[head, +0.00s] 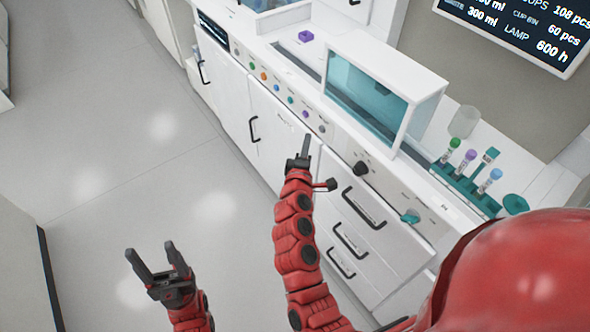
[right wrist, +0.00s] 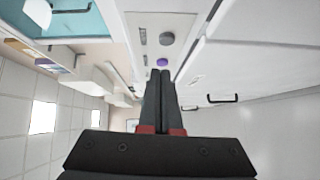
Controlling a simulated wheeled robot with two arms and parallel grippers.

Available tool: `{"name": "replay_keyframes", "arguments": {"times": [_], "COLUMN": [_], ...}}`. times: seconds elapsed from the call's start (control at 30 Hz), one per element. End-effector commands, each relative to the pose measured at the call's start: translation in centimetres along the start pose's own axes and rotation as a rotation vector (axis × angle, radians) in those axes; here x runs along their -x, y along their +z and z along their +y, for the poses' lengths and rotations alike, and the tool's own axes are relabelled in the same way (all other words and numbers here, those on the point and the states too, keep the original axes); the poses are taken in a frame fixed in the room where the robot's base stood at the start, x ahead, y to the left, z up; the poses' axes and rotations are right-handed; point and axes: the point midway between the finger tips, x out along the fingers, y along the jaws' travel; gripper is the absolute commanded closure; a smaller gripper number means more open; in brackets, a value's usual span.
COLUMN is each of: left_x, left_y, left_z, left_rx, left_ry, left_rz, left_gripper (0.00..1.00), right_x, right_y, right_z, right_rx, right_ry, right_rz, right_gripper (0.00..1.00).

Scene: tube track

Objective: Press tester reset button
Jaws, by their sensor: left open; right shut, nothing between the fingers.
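A row of small coloured buttons runs along the white front panel of the machine in the head view, including a purple button (head: 305,114) and a grey button (head: 322,129). I cannot read which one is labelled reset. My right gripper (head: 307,138) is shut and empty, its fingertips just in front of the panel near these two buttons. In the right wrist view the shut fingertips (right wrist: 161,72) appear just below the purple button (right wrist: 162,62), with the grey button (right wrist: 166,38) beyond it. I cannot tell whether they touch. My left gripper (head: 150,248) is open and empty over the floor.
A black knob (head: 361,168) and a teal knob (head: 410,216) sit further right on the panel, above handled drawers (head: 355,225). A glass-fronted box (head: 365,95) and a teal rack (head: 465,185) with capped tubes stand on the counter. The floor at left is clear.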

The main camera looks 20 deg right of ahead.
Motion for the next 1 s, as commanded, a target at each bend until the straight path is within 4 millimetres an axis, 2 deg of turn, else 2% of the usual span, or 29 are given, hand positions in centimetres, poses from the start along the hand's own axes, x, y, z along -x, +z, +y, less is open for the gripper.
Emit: {"name": "replay_keyframes", "arguments": {"times": [0.3,0.5,0.7,1.0], "left_x": [1.1,1.5,1.6,1.6], "left_y": [0.2,0.3,0.3,0.3], "left_z": [0.1,0.1,0.1,0.1], "left_rx": [0.0,0.0,0.0,0.0], "left_ry": [0.0,0.0,0.0,0.0], "left_rz": [0.0,0.0,0.001,0.0], "left_gripper": [0.37,0.37,0.37,0.37], "right_x": [5.2,7.9,8.9,8.9], "right_y": [-0.3,-0.2,-0.1,-0.1], "right_z": [-0.5,-0.4,-0.3,-0.2], "right_rx": [0.002,0.003,0.002,0.001], "right_ry": [-0.003,-0.003,-0.004,-0.004], "right_rz": [0.009,0.007,0.005,0.004], "right_gripper": [1.0,1.0,1.0,1.0]}}
